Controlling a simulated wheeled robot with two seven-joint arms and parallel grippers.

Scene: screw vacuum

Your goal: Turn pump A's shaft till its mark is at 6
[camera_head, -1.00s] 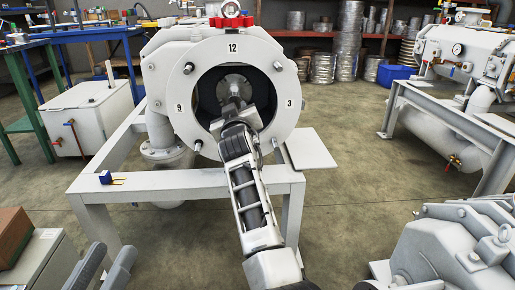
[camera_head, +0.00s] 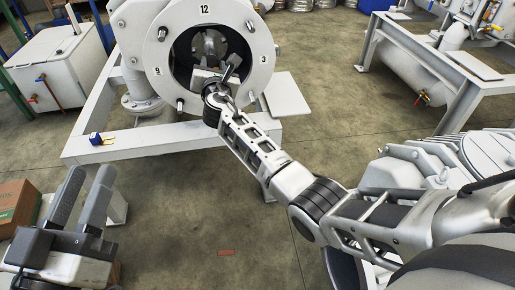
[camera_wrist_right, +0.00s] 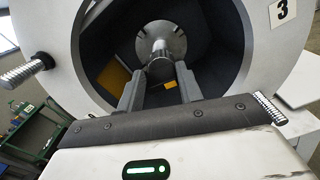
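Pump A's round flange (camera_head: 152,42) shows the numbers 12, 9 and 3. The 6 is hidden behind my right arm. The shaft (camera_head: 209,44) sits deep in the dark bore; in the right wrist view the grey shaft (camera_wrist_right: 160,62) ends in front of a slotted disc. My right gripper (camera_head: 219,70) is at the bore's mouth. Its fingers (camera_wrist_right: 159,92) stand apart, one on each side of the shaft; contact is not visible. A small yellow patch (camera_wrist_right: 170,83) shows between them; I cannot tell if it is the mark. My left gripper (camera_head: 88,185) is open and empty, low at the left.
Studs such as the left one (camera_wrist_right: 27,70) stick out around the flange. The pump's frame (camera_head: 145,146) carries a small blue item (camera_head: 96,138). A brown box (camera_head: 16,205) is at lower left. Another machine (camera_head: 440,160) stands under my right arm.

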